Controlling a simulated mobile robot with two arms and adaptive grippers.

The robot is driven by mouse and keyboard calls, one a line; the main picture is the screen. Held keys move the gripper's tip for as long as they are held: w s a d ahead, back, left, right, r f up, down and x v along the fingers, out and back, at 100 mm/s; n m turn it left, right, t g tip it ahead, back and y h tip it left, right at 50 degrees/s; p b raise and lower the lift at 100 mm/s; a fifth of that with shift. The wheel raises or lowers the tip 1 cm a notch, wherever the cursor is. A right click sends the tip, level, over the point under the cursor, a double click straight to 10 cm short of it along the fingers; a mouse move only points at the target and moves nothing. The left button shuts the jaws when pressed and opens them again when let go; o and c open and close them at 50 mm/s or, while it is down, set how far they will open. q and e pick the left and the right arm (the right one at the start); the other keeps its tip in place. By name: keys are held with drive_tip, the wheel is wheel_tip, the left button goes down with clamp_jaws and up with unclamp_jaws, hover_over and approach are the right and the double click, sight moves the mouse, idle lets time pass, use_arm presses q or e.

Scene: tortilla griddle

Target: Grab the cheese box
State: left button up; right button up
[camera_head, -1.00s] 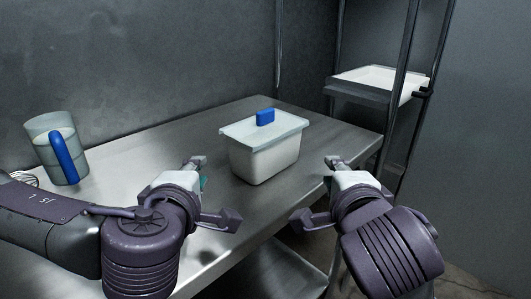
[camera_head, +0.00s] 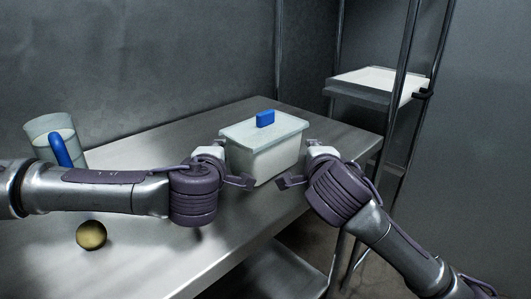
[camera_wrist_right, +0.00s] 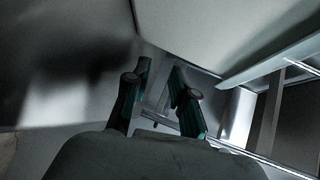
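The cheese box, a white tub (camera_head: 262,163) with a pale lid and a blue handle (camera_head: 265,118), stands upright on the steel table. My left gripper (camera_head: 229,164) is at its left side with its fingers apart. My right gripper (camera_head: 297,164) is at its right side, also with its fingers apart. In the right wrist view, the right gripper (camera_wrist_right: 158,88) shows two separated fingers with nothing held between them. A pale surface, probably the box wall (camera_wrist_right: 225,30), lies just beyond them. Whether either gripper touches the box is unclear.
A clear pitcher (camera_head: 45,129) with a blue handle stands at the left, partly behind my left arm. A golden ball (camera_head: 91,235) lies on the table (camera_head: 165,133) near the front left. A rack with a white tray (camera_head: 375,82) stands at the back right.

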use_arm(q)
drive_tip(key=shift+d, duration=0.2)
use_arm(e)
drive_tip(key=shift+a, duration=0.25)
